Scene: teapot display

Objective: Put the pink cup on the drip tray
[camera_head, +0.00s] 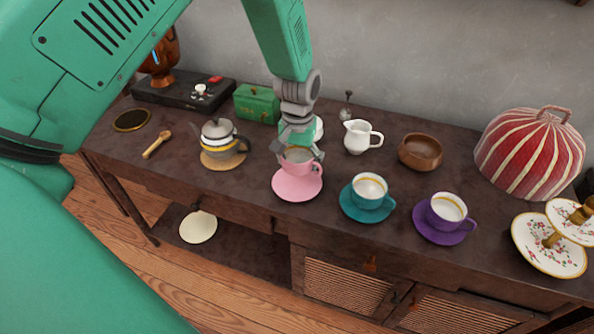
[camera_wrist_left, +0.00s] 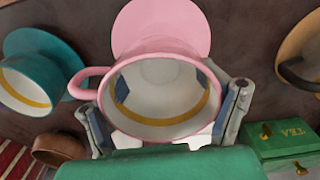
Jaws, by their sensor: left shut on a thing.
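The pink cup (camera_head: 303,167) is upright and empty. My left gripper (camera_head: 300,153) is shut on it, with a finger on either side of its wall in the left wrist view (camera_wrist_left: 165,105). In the head view the cup overlaps the back part of its pink saucer (camera_head: 297,187) and looks slightly raised, though the gap is hard to judge. A small round dark dish with a gold rim (camera_head: 131,120), which may be the drip tray, lies at the left of the sideboard in front of the copper samovar (camera_head: 162,60). My right gripper is not in view.
A grey teapot (camera_head: 218,138) on a round mat, a wooden scoop (camera_head: 157,142) and a green tea box (camera_head: 257,103) stand between the cup and the dish. A black base (camera_head: 185,93) is behind. Teal (camera_head: 369,190) and purple (camera_head: 445,212) cups sit to the right.

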